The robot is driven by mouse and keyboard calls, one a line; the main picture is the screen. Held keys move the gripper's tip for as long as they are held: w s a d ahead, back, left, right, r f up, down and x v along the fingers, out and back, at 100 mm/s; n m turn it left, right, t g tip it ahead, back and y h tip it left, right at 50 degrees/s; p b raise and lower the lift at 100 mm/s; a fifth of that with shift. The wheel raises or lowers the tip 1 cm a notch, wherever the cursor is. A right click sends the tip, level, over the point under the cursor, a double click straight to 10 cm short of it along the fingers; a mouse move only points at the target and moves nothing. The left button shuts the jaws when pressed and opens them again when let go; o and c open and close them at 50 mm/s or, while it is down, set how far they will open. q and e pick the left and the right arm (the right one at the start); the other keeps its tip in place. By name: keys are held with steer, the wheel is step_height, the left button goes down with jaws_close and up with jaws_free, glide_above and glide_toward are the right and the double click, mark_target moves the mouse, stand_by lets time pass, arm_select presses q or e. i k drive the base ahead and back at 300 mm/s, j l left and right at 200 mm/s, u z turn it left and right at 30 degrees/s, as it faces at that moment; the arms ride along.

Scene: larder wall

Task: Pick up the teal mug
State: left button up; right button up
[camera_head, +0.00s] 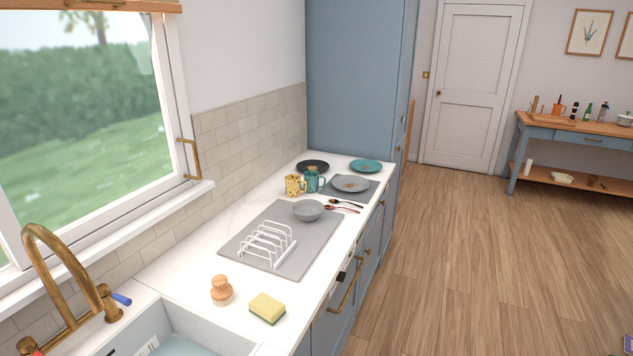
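The teal mug (313,181) stands upright on the white counter, toward its far end. A yellow patterned mug (293,185) stands close on its left. A grey placemat (336,192) with a grey plate (351,184) lies just right of it. Something brown shows at the teal mug's top; I cannot tell whether it is in the mug or behind it. Neither of my grippers is in view.
A dark plate (313,166) and a teal plate (366,166) lie behind the mugs. A grey bowl (307,210), spoons (342,209) and a white rack (266,243) are nearer. A brush (221,290) and sponge (267,308) sit by the sink. The wooden floor (470,260) at right is clear.

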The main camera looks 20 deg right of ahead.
mark_target(315, 182)
steer(key=i+l, duration=0.35)
steer(key=l, duration=0.25)
steer(key=i+l+z, duration=0.1)
steer(key=i+l, duration=0.2)
steer(key=l, duration=0.3)
steer(key=i+l, duration=0.35)
steer(key=l, duration=0.25)
steer(key=i+l, duration=0.35)
steer(key=l, duration=0.2)
steer(key=i+l+z, duration=0.1)
steer(key=i+l, duration=0.25)
steer(key=l, duration=0.25)
steer(key=i+l, duration=0.4)
steer(key=l, duration=0.15)
steer(key=i+l+z, duration=0.1)
steer(key=i+l, duration=0.25)
steer(key=l, duration=0.2)
